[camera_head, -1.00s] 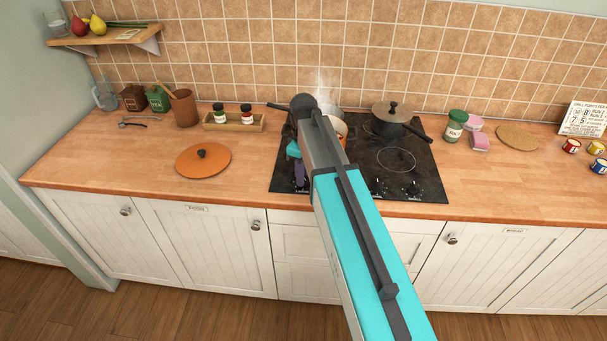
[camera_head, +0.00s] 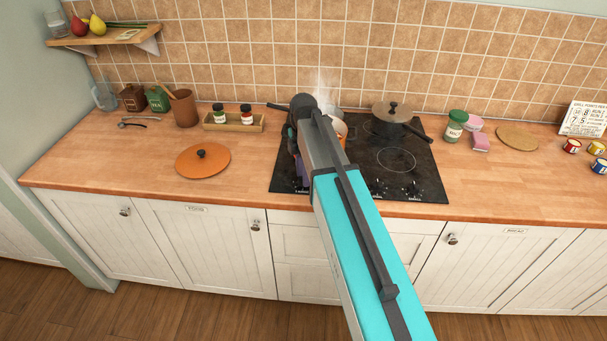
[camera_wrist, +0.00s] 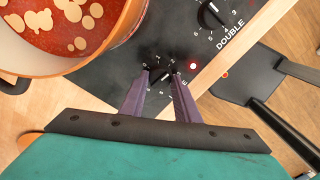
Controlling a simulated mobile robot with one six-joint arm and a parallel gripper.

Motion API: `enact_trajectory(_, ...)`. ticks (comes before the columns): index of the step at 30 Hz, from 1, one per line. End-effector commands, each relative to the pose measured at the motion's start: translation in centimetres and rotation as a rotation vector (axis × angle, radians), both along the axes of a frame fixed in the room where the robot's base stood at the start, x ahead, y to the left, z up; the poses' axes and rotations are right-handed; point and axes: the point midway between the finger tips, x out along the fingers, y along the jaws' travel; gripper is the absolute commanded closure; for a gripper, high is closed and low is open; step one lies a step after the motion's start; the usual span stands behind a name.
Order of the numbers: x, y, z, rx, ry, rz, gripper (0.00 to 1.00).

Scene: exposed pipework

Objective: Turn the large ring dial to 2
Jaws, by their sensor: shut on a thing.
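The large ring dial (camera_wrist: 162,77) is a small dark knob with a pale mark on the front of the black hob, seen in the wrist view. Printed numbers ring it, partly covered by the fingers, so I cannot read its setting. My gripper (camera_wrist: 159,75) has its two purple fingers shut on this dial, one on each side. A red light (camera_wrist: 193,65) glows beside it. In the head view my arm hides the dial, and a purple finger (camera_head: 301,172) shows at the hob's front left.
An orange pot (camera_wrist: 100,58) of red sauce stands close beside the gripper. The dial marked DOUBLE (camera_wrist: 212,12) is nearby. A lidded dark pan (camera_head: 390,122) stands at the back right of the hob (camera_head: 425,180). An orange lid (camera_head: 203,161) lies on the counter at left.

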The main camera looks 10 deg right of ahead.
Motion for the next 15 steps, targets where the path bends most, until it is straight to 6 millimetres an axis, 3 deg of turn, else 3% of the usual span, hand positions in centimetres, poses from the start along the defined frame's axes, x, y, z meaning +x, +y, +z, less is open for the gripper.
enact_trajectory(15,0.02,0.08,0.06,0.002,-0.001,0.151,0.93)
